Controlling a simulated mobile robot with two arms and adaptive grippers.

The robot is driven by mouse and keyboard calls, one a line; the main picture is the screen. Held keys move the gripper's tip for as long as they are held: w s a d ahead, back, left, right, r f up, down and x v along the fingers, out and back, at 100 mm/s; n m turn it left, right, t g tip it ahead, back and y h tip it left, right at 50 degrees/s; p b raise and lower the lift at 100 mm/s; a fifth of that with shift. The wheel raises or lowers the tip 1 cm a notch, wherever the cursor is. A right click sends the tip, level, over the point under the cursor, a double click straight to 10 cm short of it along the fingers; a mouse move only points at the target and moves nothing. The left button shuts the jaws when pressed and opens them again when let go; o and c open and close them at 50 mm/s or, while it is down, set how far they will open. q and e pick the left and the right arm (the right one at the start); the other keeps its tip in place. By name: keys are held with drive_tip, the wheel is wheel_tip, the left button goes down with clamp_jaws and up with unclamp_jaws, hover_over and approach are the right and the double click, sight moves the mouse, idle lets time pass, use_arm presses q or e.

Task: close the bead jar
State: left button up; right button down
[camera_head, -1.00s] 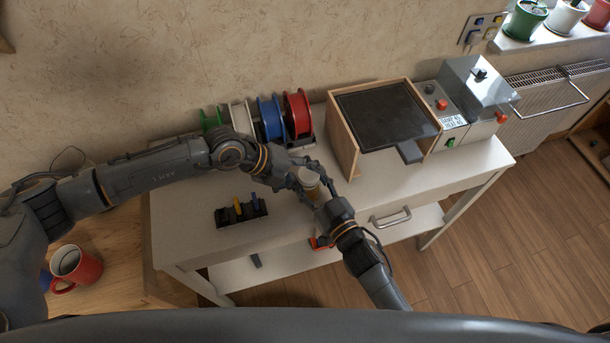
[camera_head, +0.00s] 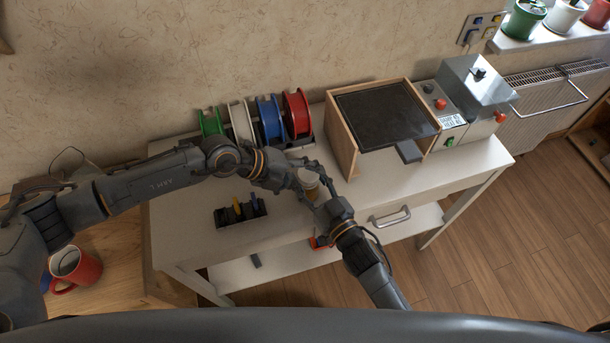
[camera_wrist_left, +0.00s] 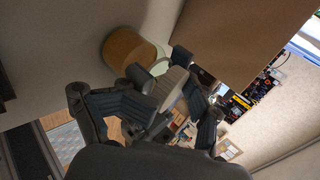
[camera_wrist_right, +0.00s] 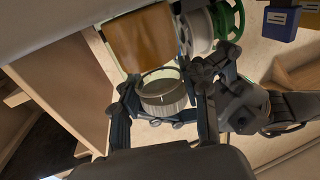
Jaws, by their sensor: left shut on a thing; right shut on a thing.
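The bead jar (camera_head: 312,194), with amber contents, is between my two grippers above the front of the white bench. Its amber body also shows in the left wrist view (camera_wrist_left: 126,46) and the right wrist view (camera_wrist_right: 142,38). A pale round lid (camera_wrist_left: 172,88) lies between the fingers of my left gripper (camera_wrist_left: 158,72), which is shut on it. The ribbed lid shows in line with the jar in the right wrist view (camera_wrist_right: 162,95). My right gripper (camera_wrist_right: 168,82) is shut on the jar, partly hiding it. I cannot tell whether the lid is fully seated.
Green, white, blue and red spools (camera_head: 298,114) stand at the bench's back. A wooden box with a dark top (camera_head: 386,114) is close on the right, beside a grey machine (camera_head: 474,90). A black holder (camera_head: 240,212) is at front left. A red mug (camera_head: 76,268) is farther left.

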use_arm(q)
drive_tip(key=shift+o, duration=0.8)
drive_tip(key=shift+s+a+f, duration=0.15)
drive_tip(key=shift+a+f, duration=0.05)
drive_tip(key=shift+f, duration=0.55)
use_arm(e)
drive_tip(key=shift+s+a+r, duration=0.1)
drive_tip(key=shift+a+r, duration=0.05)
drive_tip(key=shift+a, duration=0.1)
use_arm(q)
drive_tip(key=o, duration=0.8)
drive_tip(key=shift+r, duration=0.1)
drive_tip(key=shift+w+d+r, duration=0.2)
drive_tip(key=shift+r, duration=0.15)
use_arm(e)
drive_tip(key=shift+d, duration=0.1)
use_arm(q)
drive_tip(key=shift+v, duration=2.1)
use_arm(e)
drive_tip(key=shift+f, duration=0.2)
use_arm(q)
drive_tip(key=shift+f, duration=0.1)
